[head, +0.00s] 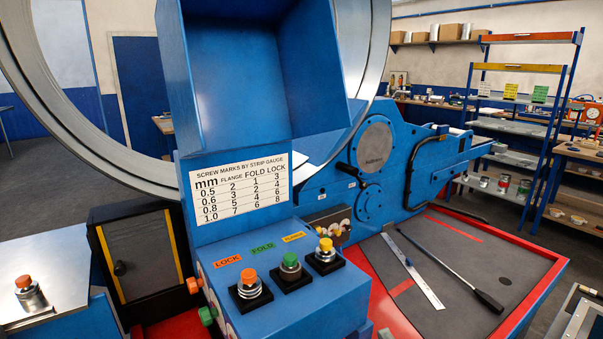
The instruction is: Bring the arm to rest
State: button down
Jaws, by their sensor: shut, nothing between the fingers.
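My arm and my gripper do not show in the head view. In front of me stands a blue machine with a control box (285,316). The box has an orange knob (250,284), a green knob (290,263) and a yellow knob (326,250), labelled LOCK, FOLD and a third word too small to read. Above them is a white chart of screw marks by strip gauge (239,184). A large metal ring (38,72) rises behind the machine.
A grey-topped bench (460,265) with red edges stands at right, bearing a steel ruler (414,272) and a black-handled rod (450,270). A metal-topped box (45,270) is at left. Shelving (525,68) stands at the back right. Floor shows at far left.

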jog(key=s+f+n+g+h, duration=0.15)
jog(key=s+f, duration=0.25)
jog(key=s, duration=0.4)
jog(key=s+f+n+h, duration=0.1)
jog(key=s+f+h, duration=0.1)
jog(key=s+f, duration=0.4)
jog(key=s+f+n+h, duration=0.1)
jog(key=s+f+n, duration=0.15)
jog(key=s, duration=0.65)
jog(key=s+r+n, duration=0.2)
jog(key=s+n, duration=0.2)
jog(key=s, duration=0.7)
jog(key=s+r+n+g, duration=0.1)
jog(key=s+n, duration=0.3)
jog(key=s, duration=0.7)
jog(key=shift+s+r, duration=0.2)
jog(key=shift+r, duration=0.3)
jog(key=shift+d+h, duration=0.1)
jog(key=shift+h, duration=0.15)
